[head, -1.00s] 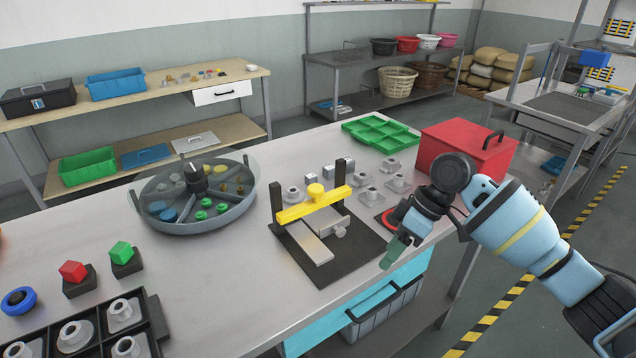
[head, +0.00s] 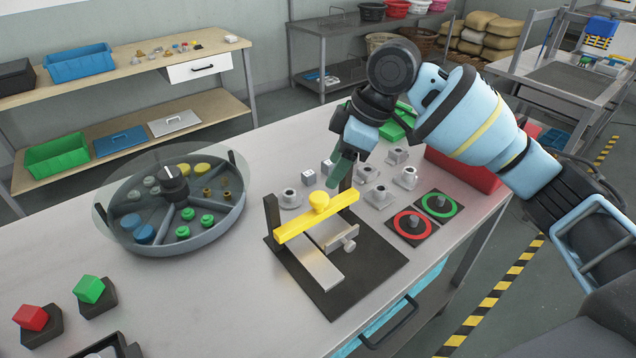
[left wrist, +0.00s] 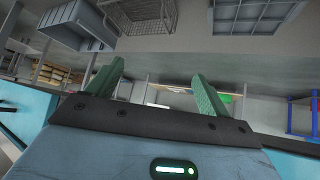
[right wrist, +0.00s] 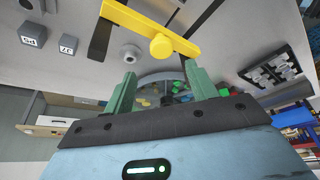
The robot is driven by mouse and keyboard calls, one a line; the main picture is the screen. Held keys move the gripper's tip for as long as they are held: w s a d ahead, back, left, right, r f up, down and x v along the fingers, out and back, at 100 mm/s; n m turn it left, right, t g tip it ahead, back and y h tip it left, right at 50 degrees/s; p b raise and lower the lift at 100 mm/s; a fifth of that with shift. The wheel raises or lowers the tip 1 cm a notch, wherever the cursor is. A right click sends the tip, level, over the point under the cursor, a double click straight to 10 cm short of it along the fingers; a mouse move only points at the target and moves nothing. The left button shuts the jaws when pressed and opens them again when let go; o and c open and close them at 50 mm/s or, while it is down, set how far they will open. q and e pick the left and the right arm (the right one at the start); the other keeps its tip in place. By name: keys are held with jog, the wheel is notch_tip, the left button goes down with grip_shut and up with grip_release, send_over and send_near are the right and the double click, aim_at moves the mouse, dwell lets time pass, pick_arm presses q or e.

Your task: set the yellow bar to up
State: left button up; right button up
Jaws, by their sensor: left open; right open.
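The yellow bar (head: 317,217) spans two black posts on a dark base plate (head: 370,270) with a metal slide and clamp on it. A round yellow knob (head: 320,202) sits at its middle. The bar looks low, with the right post rising above it. My right gripper (head: 340,172) hangs just behind and above the bar's right end, apart from it. In the right wrist view, the bar (right wrist: 150,28) is beyond the open, empty fingers (right wrist: 160,92). My left gripper (left wrist: 157,82) is open and empty in the left wrist view, away from the bar, and is not in the head view.
A round divided tray (head: 200,240) with a clear cover stands left of the fixture. Metal flanged parts (head: 405,178) stand behind it. Red and green ring pads (head: 412,224) lie to its right. A red box (head: 470,170) is behind my right arm.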

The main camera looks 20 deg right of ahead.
aim_at(319, 196)
jog(key=x, duration=0.7)
jog(key=shift+s+a+f, duration=0.1)
jog(key=shift+a+f, duration=0.05)
jog(key=shift+f, duration=0.1)
pick_arm(q)
jog(key=shift+s+f, duration=0.35)
jog(key=shift+s, duration=0.1)
